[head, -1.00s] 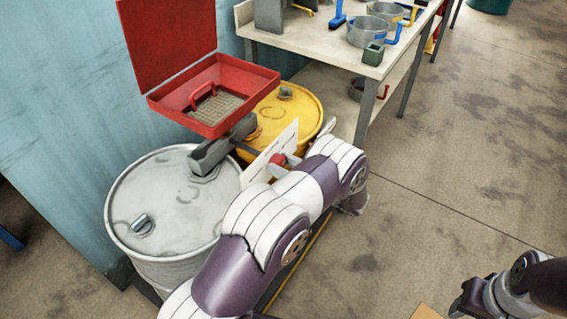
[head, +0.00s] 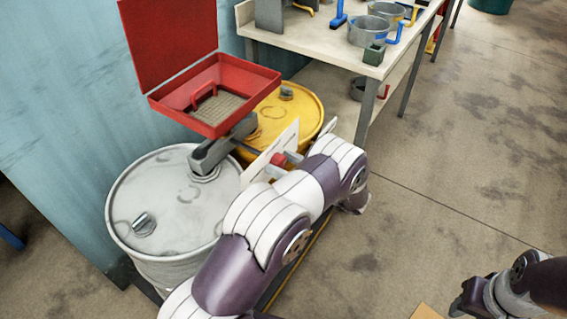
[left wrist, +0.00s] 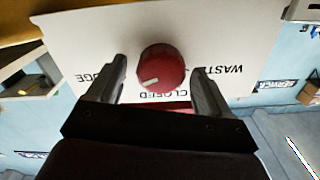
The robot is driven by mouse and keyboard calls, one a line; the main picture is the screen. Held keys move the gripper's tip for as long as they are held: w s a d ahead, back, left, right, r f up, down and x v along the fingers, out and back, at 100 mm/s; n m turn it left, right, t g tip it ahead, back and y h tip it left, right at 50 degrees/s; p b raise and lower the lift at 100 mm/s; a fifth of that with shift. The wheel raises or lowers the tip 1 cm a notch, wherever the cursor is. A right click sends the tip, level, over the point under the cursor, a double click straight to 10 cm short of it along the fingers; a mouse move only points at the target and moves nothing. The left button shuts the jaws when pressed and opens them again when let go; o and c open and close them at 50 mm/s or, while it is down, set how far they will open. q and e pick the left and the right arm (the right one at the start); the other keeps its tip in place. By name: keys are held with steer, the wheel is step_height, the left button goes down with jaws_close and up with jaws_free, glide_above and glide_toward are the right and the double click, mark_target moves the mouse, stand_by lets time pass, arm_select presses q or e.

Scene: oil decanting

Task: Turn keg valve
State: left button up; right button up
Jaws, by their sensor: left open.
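The keg valve is a red round knob (left wrist: 164,68) with a white pointer mark, on a white panel (left wrist: 215,42) with black lettering, seen upside down in the left wrist view. The pointer lies near the word CLOSED. My left gripper (left wrist: 160,82) is open, with one finger on each side of the knob; I cannot tell whether they touch it. In the head view the red knob (head: 278,159) shows beside the white panel (head: 262,166), and my left arm hides the gripper's fingers. My right gripper (head: 462,303) is at the lower right edge, its fingers too unclear to read.
A white-grey drum (head: 165,232) and a yellow drum (head: 290,122) stand by the blue wall. A red open-lidded tray (head: 255,77) sits above them. A workbench (head: 312,42) with metal pots (head: 368,32) stands behind.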

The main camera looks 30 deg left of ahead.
arm_select(q)
steer(key=d, duration=1.2)
steer(key=shift+s+d+b, duration=0.2)
steer(key=shift+s+b, duration=0.25)
